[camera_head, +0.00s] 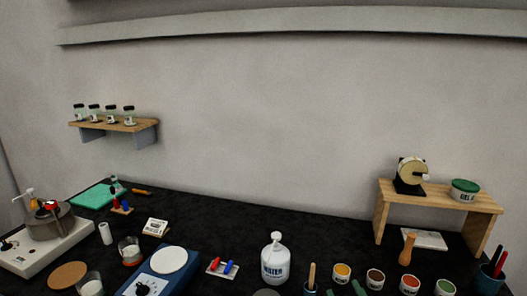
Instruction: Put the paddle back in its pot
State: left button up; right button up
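No thing in view can be told surely as the paddle. A dark blue pot (309,291) at the bottom edge, right of the water bottle, has a light wooden stick (312,272) standing in it. A second blue pot (488,281) at the far right holds a red-handled and a black-handled tool. A wooden tool with a rounded top (407,249) stands upright in front of the small shelf. Neither of my grippers can be made out. A small dark green shape (357,287) at the bottom edge is cut off and unclear.
A water bottle (275,260) stands mid-front. Several colour jars (342,272) line the right front. A blue device with a white disc (168,261) and a turntable unit (46,236) stand left. A wooden shelf (440,193) stands right. The back middle of the black table (330,236) is clear.

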jog(key=s+d+f+m+g, duration=0.1)
jog(key=s+d+f+g, duration=0.2)
jog(key=s+f+g, duration=0.6)
jog(key=s+d+f+m+g, duration=0.2)
jog(key=s+d+f+g, duration=0.3)
jog(key=s, duration=0.8)
notch_tip(320, 180, down, 30)
jog(key=s+a+r+b, duration=0.1)
jog(key=s+a+b, duration=0.1)
jog(key=b, duration=0.2)
jog(key=s+d+f+g+b, duration=0.1)
jog(key=s+d+f+b, duration=0.1)
jog(key=s+f, duration=1.4)
notch_tip(320, 180, down, 2)
jog(key=shift+d+f+n+h, duration=0.2)
jog(key=shift+d+n+h, duration=0.2)
jog(key=shift+d, duration=0.15)
